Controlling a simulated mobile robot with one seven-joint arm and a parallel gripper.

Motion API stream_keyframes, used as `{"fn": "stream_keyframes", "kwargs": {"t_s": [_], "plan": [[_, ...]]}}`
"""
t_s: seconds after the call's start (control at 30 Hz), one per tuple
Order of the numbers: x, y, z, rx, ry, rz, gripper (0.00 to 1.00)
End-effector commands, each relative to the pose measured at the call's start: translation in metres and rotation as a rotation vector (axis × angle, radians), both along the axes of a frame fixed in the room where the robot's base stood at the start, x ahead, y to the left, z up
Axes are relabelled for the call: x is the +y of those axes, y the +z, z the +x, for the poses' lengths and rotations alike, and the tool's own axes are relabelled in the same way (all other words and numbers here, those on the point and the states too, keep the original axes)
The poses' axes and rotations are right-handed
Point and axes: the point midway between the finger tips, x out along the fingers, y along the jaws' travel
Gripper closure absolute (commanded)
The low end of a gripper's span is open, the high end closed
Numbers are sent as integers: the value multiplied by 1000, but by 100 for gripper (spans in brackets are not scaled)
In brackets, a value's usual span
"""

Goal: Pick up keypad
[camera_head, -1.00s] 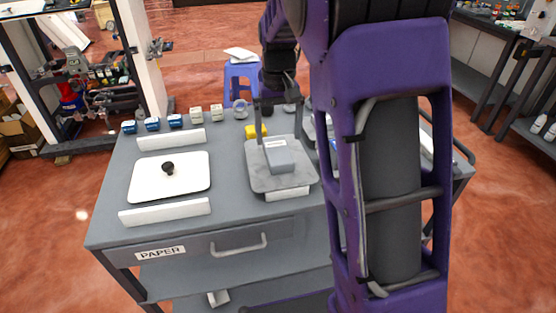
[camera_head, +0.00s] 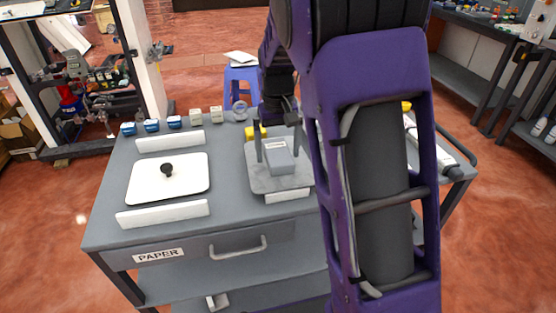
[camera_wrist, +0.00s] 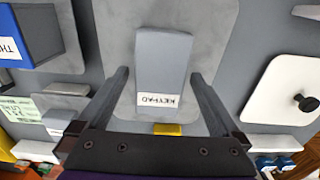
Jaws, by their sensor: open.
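The keypad (camera_head: 281,158) is a small grey box with a white label, lying on a grey plate (camera_head: 262,184) on the cart top. In the wrist view the keypad (camera_wrist: 163,62) shows its label reading KEYPAD, and it lies between my two fingers. My gripper (camera_head: 277,150) is open, pointing down, with one finger on each side of the keypad. A gap shows between each finger and the keypad in the wrist view. I cannot tell how far the fingertips are above the plate.
A white plate with a black knob (camera_head: 168,170) lies on the left, between two white bars. Several small blue and beige blocks line the back edge. A yellow block (camera_head: 254,132) is behind the keypad. A blue box (camera_wrist: 32,35) stands nearby in the wrist view.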

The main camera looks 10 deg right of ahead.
Motion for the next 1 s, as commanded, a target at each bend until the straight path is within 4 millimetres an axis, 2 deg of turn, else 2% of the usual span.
{"fn": "stream_keyframes", "kwargs": {"t_s": [0.33, 0.83, 1.0], "plan": [[0, -1, 0, 1, 0, 0, 2], [0, -1, 0, 1, 0, 0, 92], [0, 0, 0, -1, 0, 0, 92]]}}
